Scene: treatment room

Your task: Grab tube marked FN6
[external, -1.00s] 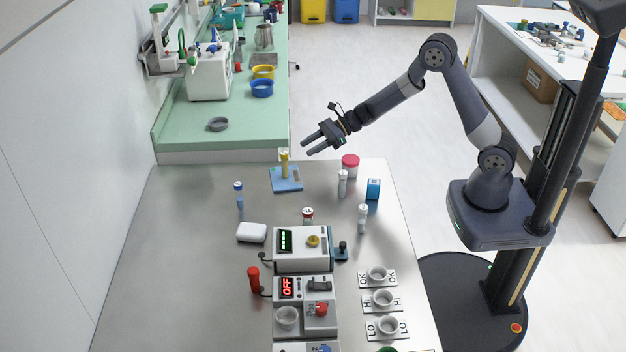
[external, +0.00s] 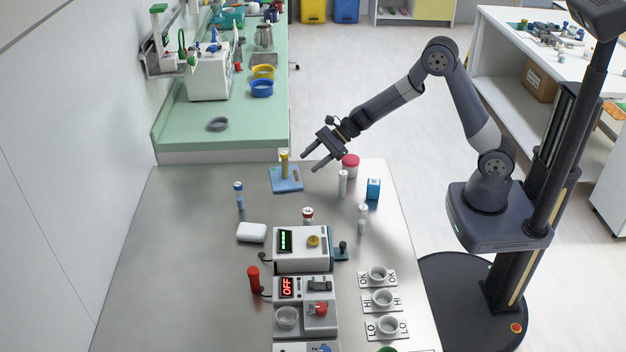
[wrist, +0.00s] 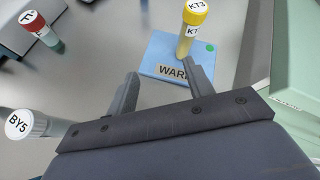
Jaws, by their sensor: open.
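A small tube with a red-ringed cap (external: 308,213) stands behind the grey box with the green display. In the wrist view its red cap (wrist: 34,20) shows an F; the rest of the mark is unreadable. My gripper (external: 309,163) is open and empty above the table's far end, beyond that tube. In the wrist view its two fingers (wrist: 163,75) point towards a blue pad (wrist: 160,50) marked WARM. A yellow-capped tube (wrist: 193,25) marked KT3 stands on the pad. A white-capped tube (wrist: 22,123) marked BY5 stands left of the fingers.
The table is clear between the pad and the white case (external: 251,232).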

